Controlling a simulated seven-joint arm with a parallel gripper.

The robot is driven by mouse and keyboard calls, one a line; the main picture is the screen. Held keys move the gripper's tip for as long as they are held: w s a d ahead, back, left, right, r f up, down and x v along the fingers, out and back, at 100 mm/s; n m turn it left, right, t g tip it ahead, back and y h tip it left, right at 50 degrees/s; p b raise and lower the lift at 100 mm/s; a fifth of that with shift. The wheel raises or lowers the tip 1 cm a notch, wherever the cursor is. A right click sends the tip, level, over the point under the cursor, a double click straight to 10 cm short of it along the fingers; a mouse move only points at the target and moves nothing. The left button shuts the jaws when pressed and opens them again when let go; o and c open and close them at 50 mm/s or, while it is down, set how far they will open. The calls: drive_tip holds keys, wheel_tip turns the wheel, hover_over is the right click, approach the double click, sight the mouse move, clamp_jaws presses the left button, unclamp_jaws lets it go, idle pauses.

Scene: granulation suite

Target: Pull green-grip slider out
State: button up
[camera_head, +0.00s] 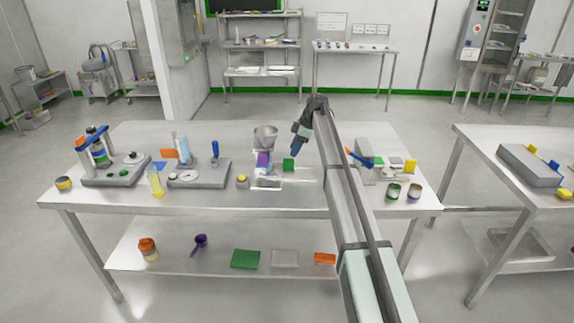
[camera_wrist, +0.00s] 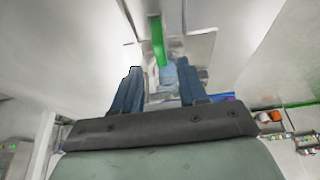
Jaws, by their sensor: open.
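The green grip (camera_head: 288,164) of the slider stands on the right side of the funnel station on the table. In the wrist view the green grip (camera_wrist: 158,42) is a narrow upright piece beyond my fingertips, near the middle of the gap. My gripper (camera_head: 296,150) is just above and right of the grip in the head view, with its blue fingers pointing down. In the wrist view my gripper (camera_wrist: 158,72) has its fingers spread with nothing held between them. The slider's plate is hard to make out in either view.
A metal funnel (camera_head: 265,134) with a purple part (camera_head: 263,160) below it stands just left of the grip. A yellow button (camera_head: 242,181) sits further left. Tools, a grey block and two cans (camera_head: 394,190) lie to the right, beyond my arm.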

sight(290, 159)
drive_tip(key=x, duration=0.8)
drive_tip(key=shift+a+f, duration=0.1)
drive_tip(key=shift+f, duration=0.2)
clamp_jaws()
idle(0.3)
